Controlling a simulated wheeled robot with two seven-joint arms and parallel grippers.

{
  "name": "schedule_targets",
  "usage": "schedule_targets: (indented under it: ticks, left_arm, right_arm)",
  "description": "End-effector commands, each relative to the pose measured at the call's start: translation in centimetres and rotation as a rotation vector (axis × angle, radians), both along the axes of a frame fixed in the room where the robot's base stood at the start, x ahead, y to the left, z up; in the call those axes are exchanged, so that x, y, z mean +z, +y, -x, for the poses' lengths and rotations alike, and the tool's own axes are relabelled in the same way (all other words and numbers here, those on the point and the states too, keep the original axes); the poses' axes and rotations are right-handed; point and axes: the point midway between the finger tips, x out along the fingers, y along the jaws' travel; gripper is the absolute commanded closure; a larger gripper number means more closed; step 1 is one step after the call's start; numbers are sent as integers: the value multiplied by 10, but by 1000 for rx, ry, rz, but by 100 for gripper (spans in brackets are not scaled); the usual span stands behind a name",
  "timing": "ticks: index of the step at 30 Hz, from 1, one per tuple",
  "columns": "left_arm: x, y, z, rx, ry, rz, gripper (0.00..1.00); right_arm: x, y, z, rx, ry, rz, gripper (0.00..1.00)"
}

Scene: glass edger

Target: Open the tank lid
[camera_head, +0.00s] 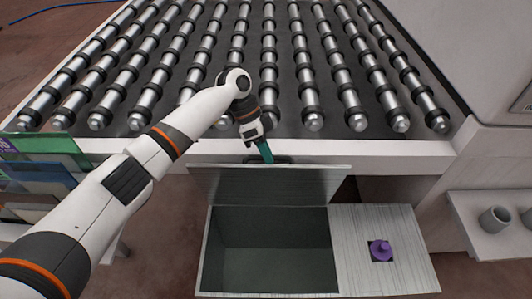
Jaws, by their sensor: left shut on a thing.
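The tank (205,268) is a grey box below the front edge of the roller table. Its lid (270,186) is raised and tilted up along the tank's far side, so the dark inside of the tank shows. My left gripper (264,150) reaches over the table edge to the lid's top edge. It is shut on the lid's handle, which is mostly hidden behind the lid and the fingers. My right gripper is not in view.
The roller table (300,152) with rows of rollers fills the back. A grey cup (494,219) stands on a shelf (470,228) at the right. Several coloured panels (45,165) stand at the left.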

Motion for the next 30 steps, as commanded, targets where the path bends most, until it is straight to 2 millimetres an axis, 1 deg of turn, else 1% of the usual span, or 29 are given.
schedule_targets:
  ticks: [1,2,3,5,6,7,15,30]
  left_arm:
    - [-11,5,2,7,8,-19,100]
    - [-11,5,2,7,8,-19,100]
    - [-11,5,2,7,8,-19,84]
    - [-11,5,1,7,9,-17,75]
    - [-10,4,1,7,8,-16,68]
    - [-9,4,1,7,7,-15,66]
    - [-4,2,-1,6,-2,-7,66]
    - [0,1,-1,5,-8,-2,66]
  right_arm:
    - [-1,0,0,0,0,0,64]
    - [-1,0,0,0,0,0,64]
    - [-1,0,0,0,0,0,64]
    - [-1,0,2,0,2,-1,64]
    - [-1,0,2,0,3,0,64]
    - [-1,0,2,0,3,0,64]
    - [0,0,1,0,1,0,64]
    - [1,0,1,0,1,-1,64]
